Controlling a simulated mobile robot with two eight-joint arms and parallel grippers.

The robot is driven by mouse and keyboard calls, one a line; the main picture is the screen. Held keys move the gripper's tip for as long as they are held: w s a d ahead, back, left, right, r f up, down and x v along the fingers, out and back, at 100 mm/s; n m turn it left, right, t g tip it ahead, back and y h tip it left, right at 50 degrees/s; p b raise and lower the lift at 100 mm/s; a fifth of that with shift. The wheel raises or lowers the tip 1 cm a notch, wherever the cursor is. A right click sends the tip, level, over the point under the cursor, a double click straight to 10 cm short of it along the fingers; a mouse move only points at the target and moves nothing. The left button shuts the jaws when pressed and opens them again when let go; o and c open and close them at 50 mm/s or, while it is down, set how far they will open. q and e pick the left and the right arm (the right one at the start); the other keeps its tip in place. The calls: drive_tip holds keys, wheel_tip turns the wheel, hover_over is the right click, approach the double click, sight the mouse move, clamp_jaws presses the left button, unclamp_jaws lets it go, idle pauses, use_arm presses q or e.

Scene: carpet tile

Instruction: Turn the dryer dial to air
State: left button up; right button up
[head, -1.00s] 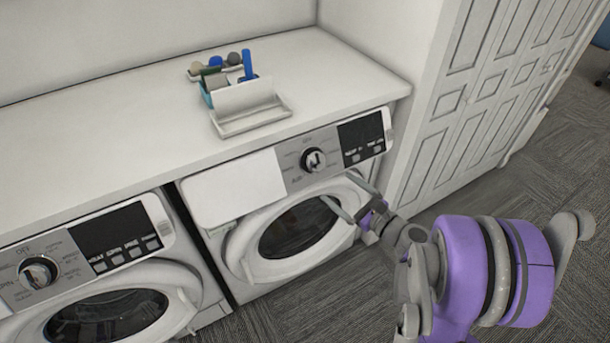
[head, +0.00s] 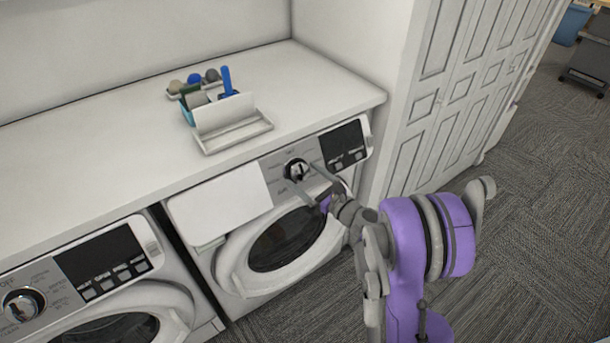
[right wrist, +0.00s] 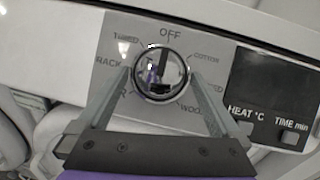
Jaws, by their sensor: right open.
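The dryer (head: 335,222) is the right of two white front-loading machines. Its round chrome dial (head: 297,170) is on the grey panel, and it shows large in the right wrist view (right wrist: 161,74). Labels ring the dial, with OFF at the top, RACK at left, and a lower-left label mostly hidden by a finger, ending in R. My right gripper (head: 304,181) is open, with one finger on each side of the dial. In the right wrist view the fingers (right wrist: 159,82) flank it; contact cannot be told. My left gripper is out of view.
A second machine with its own dial (head: 23,304) stands at left. The white counter (head: 100,155) above holds a white caddy (head: 232,137) with several small items. A dark display (head: 343,145) is right of the dial.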

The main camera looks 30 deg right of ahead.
drive_tip(key=shift+w, duration=0.25)
drive_tip(key=c, duration=1.3)
drive_tip(key=shift+o, duration=0.2)
